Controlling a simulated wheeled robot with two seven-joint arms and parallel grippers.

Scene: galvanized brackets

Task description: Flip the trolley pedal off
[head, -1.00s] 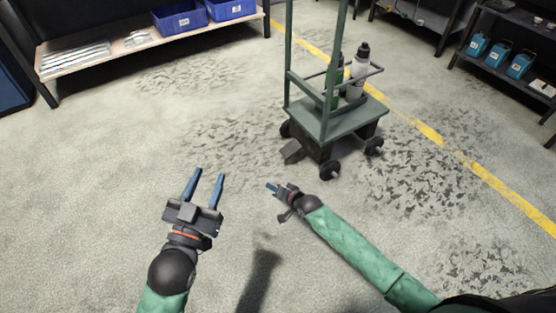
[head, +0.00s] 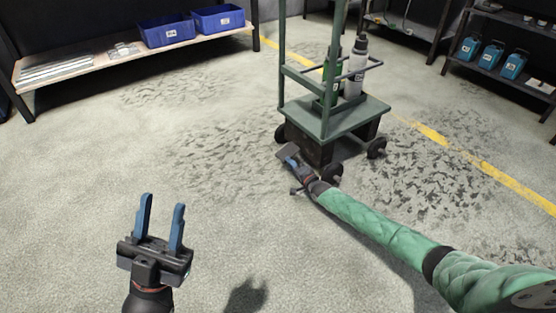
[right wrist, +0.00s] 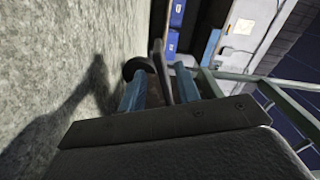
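The green trolley (head: 345,117) stands on the floor right of centre in the head view, carrying bottles. Its pedal (head: 286,150), a dark grey plate, juts from the near left side of the base. My right gripper (head: 290,160) is low, right at the pedal and partly overlapping it; I cannot tell whether they touch. In the right wrist view my right gripper's blue fingers (right wrist: 160,92) stand apart, with dark trolley parts beyond and between them. My left gripper (head: 159,223) is open and empty above bare floor at the lower left.
Dark wheels (head: 332,172) sit close beside my right gripper. A green bottle (head: 331,76) and a grey bottle (head: 357,68) stand on the trolley. A shelf with blue bins (head: 166,32) is at the back left. The floor at left is clear.

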